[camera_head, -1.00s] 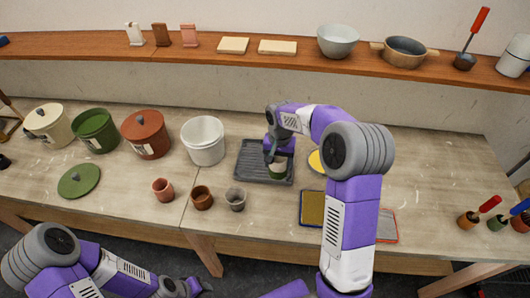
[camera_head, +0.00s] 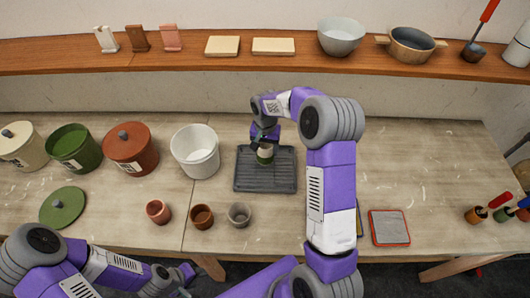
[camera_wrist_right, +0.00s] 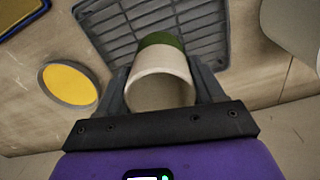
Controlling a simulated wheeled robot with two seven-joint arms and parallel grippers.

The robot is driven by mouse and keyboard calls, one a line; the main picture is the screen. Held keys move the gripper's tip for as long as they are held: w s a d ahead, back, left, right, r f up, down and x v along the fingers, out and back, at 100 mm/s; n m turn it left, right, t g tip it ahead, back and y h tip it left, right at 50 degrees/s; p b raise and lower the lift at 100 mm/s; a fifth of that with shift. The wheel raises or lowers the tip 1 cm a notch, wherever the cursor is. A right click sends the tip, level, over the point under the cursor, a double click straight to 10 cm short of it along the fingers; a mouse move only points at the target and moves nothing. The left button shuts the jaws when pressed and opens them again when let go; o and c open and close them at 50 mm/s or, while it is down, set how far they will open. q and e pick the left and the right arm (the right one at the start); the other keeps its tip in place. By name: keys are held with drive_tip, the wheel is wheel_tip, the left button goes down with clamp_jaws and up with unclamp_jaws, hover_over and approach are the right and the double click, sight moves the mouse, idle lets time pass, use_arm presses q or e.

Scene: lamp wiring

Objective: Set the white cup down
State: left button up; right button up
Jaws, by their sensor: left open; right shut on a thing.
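The white cup (camera_head: 265,150) has a green lower part and is over the dark grey ribbed tray (camera_head: 265,180). My right gripper (camera_head: 265,138) is shut on it from above. In the right wrist view, the white cup (camera_wrist_right: 160,90) sits between the two fingers (camera_wrist_right: 162,75), with its green end towards the tray's ribs (camera_wrist_right: 115,25). I cannot tell whether the cup touches the tray. My left gripper (camera_head: 183,274) is open and empty at the lower left, in front of the table.
A white bucket (camera_head: 196,150), a red-brown lidded pot (camera_head: 130,148) and a green pot (camera_head: 74,148) stand left of the tray. Three small cups, including a grey one (camera_head: 239,215), stand in front. The table's right part is mostly clear.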

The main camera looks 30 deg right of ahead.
wheel_tip(320, 180, down, 4)
drive_tip(key=shift+r, duration=0.25)
drive_tip(key=shift+f, duration=0.1)
drive_tip(key=o, duration=1.1)
drive_tip(key=shift+r, duration=0.25)
wheel_tip(320, 180, up, 12)
drive_tip(key=shift+f, duration=0.1)
